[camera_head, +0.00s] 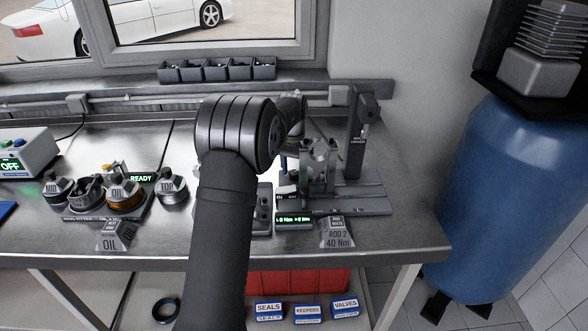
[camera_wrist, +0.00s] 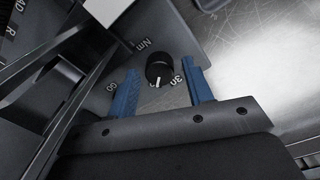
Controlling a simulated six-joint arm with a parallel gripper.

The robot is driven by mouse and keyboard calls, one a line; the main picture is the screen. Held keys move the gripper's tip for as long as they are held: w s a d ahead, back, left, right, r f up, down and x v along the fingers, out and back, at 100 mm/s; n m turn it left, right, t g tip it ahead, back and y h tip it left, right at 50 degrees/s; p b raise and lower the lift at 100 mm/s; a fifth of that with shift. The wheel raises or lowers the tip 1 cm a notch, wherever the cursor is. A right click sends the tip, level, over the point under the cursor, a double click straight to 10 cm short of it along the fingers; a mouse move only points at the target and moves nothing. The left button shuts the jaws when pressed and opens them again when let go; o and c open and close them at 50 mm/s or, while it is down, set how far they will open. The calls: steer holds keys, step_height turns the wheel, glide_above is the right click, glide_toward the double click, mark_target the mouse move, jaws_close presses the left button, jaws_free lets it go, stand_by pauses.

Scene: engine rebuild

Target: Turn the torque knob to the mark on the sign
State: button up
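The torque knob (camera_wrist: 159,66) is a small round black knob with a white pointer line, seen in the wrist view. The pointer faces down in the picture, toward my palm. A "60" (camera_wrist: 111,86) is printed to its left, "Nm" above left, and a partly covered number at its right. My gripper (camera_wrist: 160,72) is open, with one blue finger on each side of the knob and gaps visible. The sign (camera_head: 337,237) in the head view reads "ROD 2 40 Nm". In the head view my arm hides the knob.
A black stand (camera_head: 358,130) rises at the back right. Labelled pots, including TOP (camera_head: 172,187), and an OIL sign (camera_head: 116,236) are on the left.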

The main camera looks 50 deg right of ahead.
mark_target(293, 172)
steer(key=shift+r, duration=0.1)
step_height(293, 172, up, 17)
steer(key=shift+w, duration=0.15)
stand_by(0.5)
steer(key=shift+a, duration=0.1)
stand_by(0.4)
steer(key=f, duration=1.7)
steer(key=shift+s+f, duration=0.2)
steer(key=shift+r, duration=0.1)
